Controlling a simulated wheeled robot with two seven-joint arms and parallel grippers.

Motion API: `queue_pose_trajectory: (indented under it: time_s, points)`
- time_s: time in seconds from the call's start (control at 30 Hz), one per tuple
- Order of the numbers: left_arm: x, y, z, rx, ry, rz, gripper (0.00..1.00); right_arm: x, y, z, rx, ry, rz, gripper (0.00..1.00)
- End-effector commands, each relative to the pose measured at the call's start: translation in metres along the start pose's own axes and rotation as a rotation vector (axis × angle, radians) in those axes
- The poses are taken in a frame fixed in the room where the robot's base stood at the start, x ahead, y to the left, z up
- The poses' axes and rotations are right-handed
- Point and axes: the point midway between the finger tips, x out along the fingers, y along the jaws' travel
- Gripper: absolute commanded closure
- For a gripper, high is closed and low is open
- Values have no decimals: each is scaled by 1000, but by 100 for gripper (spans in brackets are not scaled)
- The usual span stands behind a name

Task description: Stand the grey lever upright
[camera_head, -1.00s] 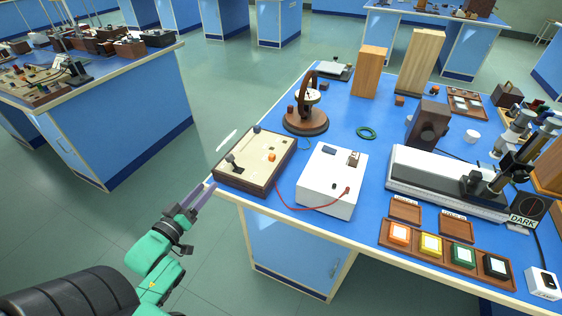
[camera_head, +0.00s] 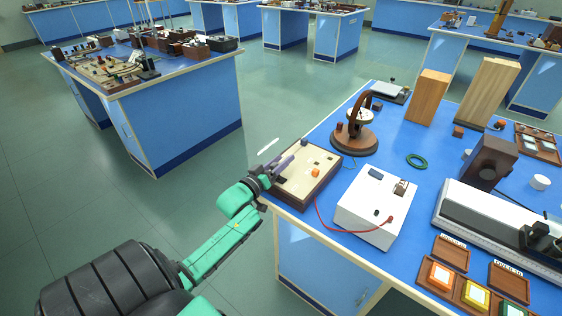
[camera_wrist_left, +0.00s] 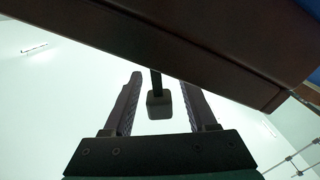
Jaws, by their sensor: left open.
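The brown wooden box with the cream top (camera_head: 318,178) sits at the left corner of the blue bench. My left gripper (camera_head: 284,163) is at the left side of this box and covers the lever in the head view. In the left wrist view, the lever's dark grey block-shaped end (camera_wrist_left: 158,105) and thin dark stem lie between the two open fingers of my left gripper (camera_wrist_left: 161,80). A gap shows on each side of the block. The box's dark brown side (camera_wrist_left: 170,45) crosses above and hides the stem's far end. My right gripper is not in view.
A white box (camera_head: 374,212) with a red cable (camera_head: 335,228) stands right of the brown box. A round-based instrument (camera_head: 354,140) stands behind it. Open floor lies left of the bench, with another blue bench (camera_head: 185,112) beyond.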

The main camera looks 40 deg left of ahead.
Motion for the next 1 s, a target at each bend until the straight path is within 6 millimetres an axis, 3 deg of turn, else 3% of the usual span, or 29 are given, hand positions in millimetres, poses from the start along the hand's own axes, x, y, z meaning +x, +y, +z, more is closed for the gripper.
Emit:
queue_pose_trajectory:
  time_s: [0.07,0.1,0.23,0.47,0.73,1.0]
  points:
    - [0,0,0,0,0,0,43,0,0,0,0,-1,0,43]
    - [0,0,0,0,0,0,50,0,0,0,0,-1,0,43]
    - [0,0,0,0,0,0,100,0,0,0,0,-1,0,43]
    - [-1,5,-2,58,0,0,100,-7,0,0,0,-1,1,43]
    - [-1,24,6,452,-2,-1,100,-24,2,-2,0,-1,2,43]
    - [-1,25,8,491,-1,0,100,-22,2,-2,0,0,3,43]
